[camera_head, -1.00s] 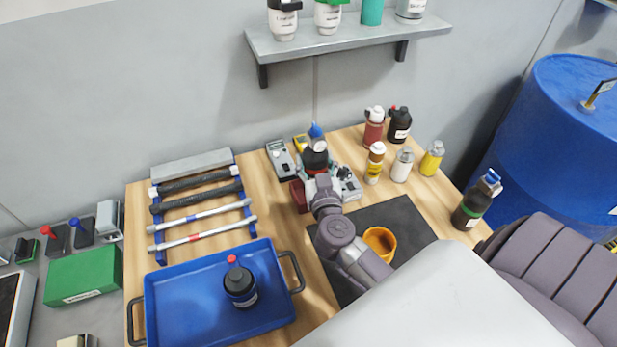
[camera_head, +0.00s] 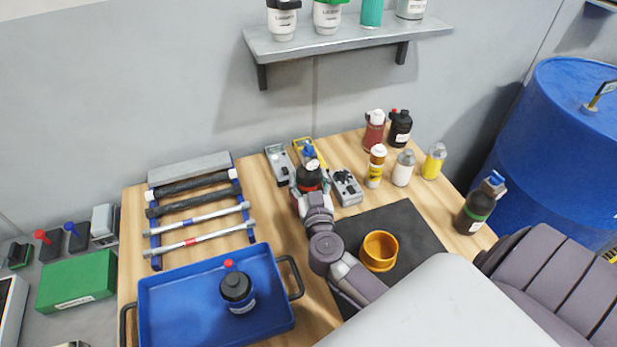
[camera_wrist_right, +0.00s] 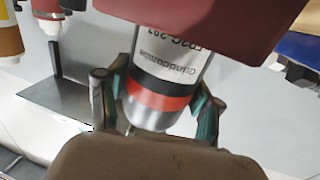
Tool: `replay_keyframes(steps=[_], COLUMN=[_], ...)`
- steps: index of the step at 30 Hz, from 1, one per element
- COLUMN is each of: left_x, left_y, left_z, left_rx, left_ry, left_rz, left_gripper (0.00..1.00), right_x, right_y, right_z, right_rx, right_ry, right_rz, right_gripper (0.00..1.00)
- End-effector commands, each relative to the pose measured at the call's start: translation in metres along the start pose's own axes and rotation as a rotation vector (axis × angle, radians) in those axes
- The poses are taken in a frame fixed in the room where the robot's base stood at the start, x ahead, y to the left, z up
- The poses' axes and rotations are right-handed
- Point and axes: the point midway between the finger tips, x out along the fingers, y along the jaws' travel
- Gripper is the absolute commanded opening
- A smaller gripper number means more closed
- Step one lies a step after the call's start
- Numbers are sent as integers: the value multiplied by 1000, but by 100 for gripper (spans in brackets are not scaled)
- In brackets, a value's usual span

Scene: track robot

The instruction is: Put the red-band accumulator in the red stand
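The red stand (camera_wrist_right: 200,20) is a dark red block there, covering the accumulator's lower end. I cannot tell whether that end is inside the stand or behind it. In the head view the gripper and accumulator largely hide the stand. My left gripper is not in view.
A blue tray (camera_head: 185,311) with a dark red-capped bottle (camera_head: 238,291) stands at the front left, a rod rack (camera_head: 154,240) behind it. An orange cup (camera_head: 379,251) is on the dark mat (camera_head: 415,232). Several bottles stand back right.

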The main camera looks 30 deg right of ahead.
Motion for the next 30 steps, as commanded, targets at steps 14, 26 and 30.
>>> replay_keyframes(steps=[14,26,30], left_x=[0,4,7], left_y=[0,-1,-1], left_z=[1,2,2], left_rx=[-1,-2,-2], left_ry=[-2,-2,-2], left_rz=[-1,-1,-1], left_gripper=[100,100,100], right_x=[0,-76,-101], right_y=[0,0,0], right_z=[-4,0,0], right_rx=[1,0,0], right_ry=[0,-5,-4], right_rz=[0,0,-1], right_gripper=[87,87,87])
